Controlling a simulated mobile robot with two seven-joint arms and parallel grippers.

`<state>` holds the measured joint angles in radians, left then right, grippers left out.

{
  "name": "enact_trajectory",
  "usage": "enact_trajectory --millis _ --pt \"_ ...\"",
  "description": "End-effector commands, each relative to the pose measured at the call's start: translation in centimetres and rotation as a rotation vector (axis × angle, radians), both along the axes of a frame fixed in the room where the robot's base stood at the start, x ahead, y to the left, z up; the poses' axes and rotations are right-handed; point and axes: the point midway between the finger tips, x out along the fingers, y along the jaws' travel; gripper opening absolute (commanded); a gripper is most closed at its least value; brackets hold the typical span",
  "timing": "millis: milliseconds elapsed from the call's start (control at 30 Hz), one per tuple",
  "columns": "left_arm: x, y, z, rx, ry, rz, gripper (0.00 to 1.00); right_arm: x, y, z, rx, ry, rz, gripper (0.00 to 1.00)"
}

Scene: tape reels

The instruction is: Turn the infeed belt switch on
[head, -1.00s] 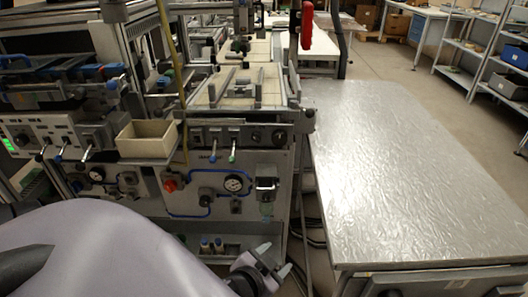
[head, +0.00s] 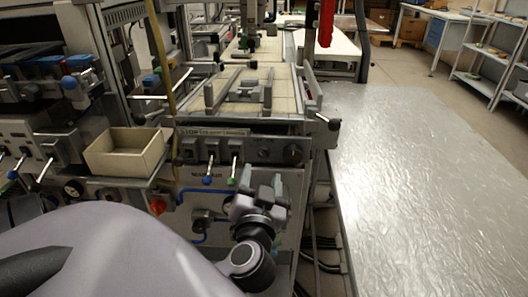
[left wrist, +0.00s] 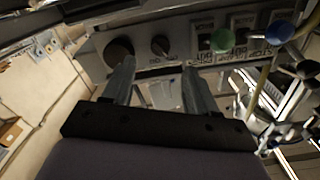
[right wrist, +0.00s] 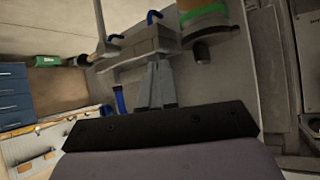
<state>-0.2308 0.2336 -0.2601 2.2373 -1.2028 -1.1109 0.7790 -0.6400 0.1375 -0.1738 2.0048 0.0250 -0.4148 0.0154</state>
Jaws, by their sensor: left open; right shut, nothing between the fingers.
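The belt panel carries a blue-tipped toggle (head: 207,180) and a green-tipped toggle (head: 232,181). I cannot read which is the infeed belt switch. Two dark round knobs (head: 264,154) sit to their right. My left gripper (head: 263,188) is open and empty in front of the panel, below the knobs and right of the green toggle. In the left wrist view, the left gripper (left wrist: 158,68) points at the panel, with the green ball tip (left wrist: 222,39) right of its fingers and the blue one (left wrist: 280,31) farther right. My right gripper (right wrist: 160,82) is shut and empty.
A cream bin (head: 125,152) stands left of the panel. A shiny grey table (head: 420,180) lies to the right. In the right wrist view, a grey block (right wrist: 150,45) with blue parts is close to the right fingers.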

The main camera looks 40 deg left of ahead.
Motion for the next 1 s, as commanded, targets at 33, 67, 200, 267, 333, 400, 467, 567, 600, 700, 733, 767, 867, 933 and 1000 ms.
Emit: enact_trajectory --millis 33,67,200,267,333,400,467,567,600,700,733,767,867,933,1000 --pt "0.1 0.1 0.1 0.001 -0.001 0.001 0.58 0.0 -0.1 0.0 -0.002 0.001 -0.001 0.00" --pt "0.3 0.2 0.1 0.002 -0.001 0.001 0.58 0.0 -0.1 0.0 -0.003 0.001 0.000 0.00" --pt "1.6 1.3 0.2 0.005 -0.002 0.001 0.58 -0.1 -0.4 0.3 -0.011 0.002 0.001 0.00" --pt "2.3 2.0 0.3 0.006 -0.001 0.001 0.58 -0.1 -0.5 0.4 -0.014 0.000 0.002 0.00" --pt "3.2 2.7 0.2 0.005 -0.001 0.002 0.58 -0.1 -0.6 0.5 -0.017 -0.001 0.001 0.00" --pt "3.9 3.4 0.2 0.005 -0.001 0.002 0.58 -0.2 -0.7 0.5 -0.018 -0.002 0.002 0.00" --pt "4.5 3.8 0.1 0.004 0.000 0.000 0.58 -0.2 -0.7 0.4 -0.020 0.001 0.002 0.00" --pt "5.1 4.3 0.1 0.003 0.000 0.000 0.58 -0.4 -0.7 0.3 -0.021 0.005 0.002 0.00" --pt "5.3 4.5 0.0 0.001 0.001 0.000 0.58 -0.4 -0.7 0.3 -0.021 0.006 0.002 0.00" --pt "5.5 4.6 0.0 0.000 0.001 0.000 0.58 -0.4 -0.7 0.3 -0.022 0.006 0.003 0.00" --pt "5.5 4.6 0.0 0.000 0.001 0.000 0.58 -0.4 -0.7 0.3 -0.021 0.006 0.004 0.00" --pt "5.5 4.6 0.0 0.000 0.001 0.000 0.58 -0.4 -0.7 0.3 -0.021 0.006 0.004 0.00" --pt "5.4 4.6 0.0 0.000 0.001 0.000 0.58 -0.4 -0.7 0.3 -0.021 0.005 0.004 0.00" --pt "5.4 4.6 0.0 0.000 0.001 0.000 0.48 -0.4 -0.7 0.3 -0.021 0.005 0.004 0.00" --pt "5.4 4.6 -0.1 0.000 0.001 0.000 0.25 -0.4 -0.6 0.4 -0.020 0.005 0.004 0.00"
